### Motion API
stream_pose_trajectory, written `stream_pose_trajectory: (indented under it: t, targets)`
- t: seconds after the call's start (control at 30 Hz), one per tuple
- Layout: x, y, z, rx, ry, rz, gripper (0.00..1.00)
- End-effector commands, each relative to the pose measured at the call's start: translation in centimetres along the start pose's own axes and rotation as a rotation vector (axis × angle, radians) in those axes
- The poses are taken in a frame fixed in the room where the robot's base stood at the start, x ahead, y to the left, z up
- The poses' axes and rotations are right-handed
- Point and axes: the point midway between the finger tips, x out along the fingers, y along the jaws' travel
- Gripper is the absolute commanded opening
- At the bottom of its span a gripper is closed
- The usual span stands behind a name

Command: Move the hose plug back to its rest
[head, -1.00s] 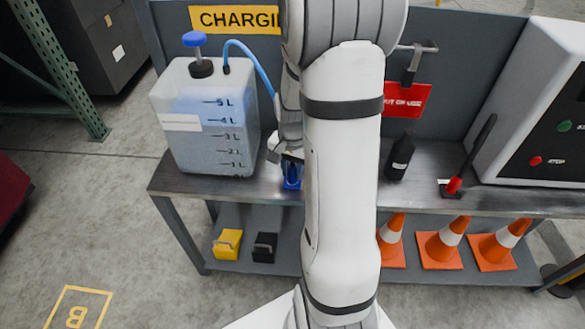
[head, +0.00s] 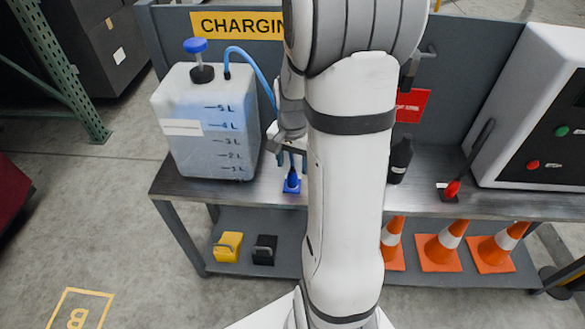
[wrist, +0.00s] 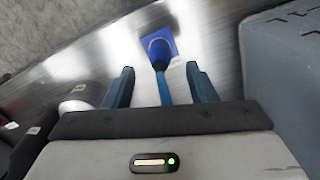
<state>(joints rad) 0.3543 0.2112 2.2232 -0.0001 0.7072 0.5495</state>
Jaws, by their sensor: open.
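The hose plug (wrist: 159,50) stands at a blue square rest (wrist: 174,38) on the metal bench. In the head view the blue rest (head: 291,185) sits to the right of the jug. The blue hose (head: 262,72) arches from the jug's top down behind my gripper. My gripper (head: 289,153) is above the rest, partly hidden by my arm. In the wrist view my gripper (wrist: 160,70) is open, with its two fingers apart. The hose (wrist: 165,92) runs between them, and the plug lies just beyond the fingertips. How deeply the plug is seated cannot be told.
A translucent jug (head: 205,125) with a blue cap stands close left of my gripper. Cones and small boxes fill the lower shelf.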

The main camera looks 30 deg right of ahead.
Motion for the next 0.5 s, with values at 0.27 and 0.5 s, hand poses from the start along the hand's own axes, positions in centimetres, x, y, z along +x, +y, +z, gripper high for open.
stream_pose_trajectory:
  t: [0.27,0.5]
  targets:
    - [-3.0,0.0,0.0,0.0,0.001,0.0,0.51]
    - [-3.0,0.0,0.0,0.0,0.0,0.0,0.51]
